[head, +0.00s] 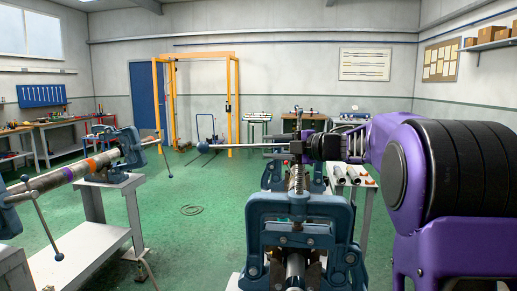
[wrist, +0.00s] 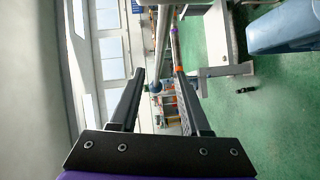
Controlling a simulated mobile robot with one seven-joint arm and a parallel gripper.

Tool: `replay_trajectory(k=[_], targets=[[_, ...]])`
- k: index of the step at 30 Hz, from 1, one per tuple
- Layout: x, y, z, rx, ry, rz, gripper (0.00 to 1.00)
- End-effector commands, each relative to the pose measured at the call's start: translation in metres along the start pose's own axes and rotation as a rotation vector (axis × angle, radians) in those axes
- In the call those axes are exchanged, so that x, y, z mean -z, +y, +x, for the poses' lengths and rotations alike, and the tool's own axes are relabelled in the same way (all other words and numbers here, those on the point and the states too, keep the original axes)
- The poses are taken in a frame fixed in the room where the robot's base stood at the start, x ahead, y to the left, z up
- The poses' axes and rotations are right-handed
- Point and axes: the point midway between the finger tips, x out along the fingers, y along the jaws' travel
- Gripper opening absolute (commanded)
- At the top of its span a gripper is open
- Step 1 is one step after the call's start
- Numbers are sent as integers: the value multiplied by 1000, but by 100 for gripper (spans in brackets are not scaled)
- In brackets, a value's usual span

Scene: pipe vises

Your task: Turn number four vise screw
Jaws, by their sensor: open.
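A blue pipe vise (head: 300,212) stands in the centre foreground of the head view. Its threaded screw (head: 297,180) rises upright from the top. A thin handle bar (head: 245,146) crosses the screw's head, lies nearly level and points left to a blue ball end (head: 201,147). My gripper (head: 294,151) is open at the screw's head, its fingers partly hidden there. In the wrist view the open fingers (wrist: 160,74) show, with the bar (wrist: 163,30) running away and its ball (wrist: 155,87) appearing between them. I cannot tell whether the bar lies between the fingers. No vise number is readable.
An orange frame (head: 195,55) stands at the back. The green floor (head: 190,235) between the vises is mostly clear.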

Motion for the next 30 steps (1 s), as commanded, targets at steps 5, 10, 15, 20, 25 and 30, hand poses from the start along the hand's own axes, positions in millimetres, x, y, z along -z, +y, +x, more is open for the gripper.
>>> replay_trajectory(k=[5, 10, 15, 20, 25, 30], targets=[[-1, 0, -46, -1, -3, 0, 47], [-1, 0, -82, 1, -3, -1, 47], [0, 0, -104, 1, -1, -1, 47], [0, -1, -111, 1, 0, 0, 47], [0, -1, -111, 1, 1, 0, 47], [-2, 3, -110, -6, -10, -1, 29]])
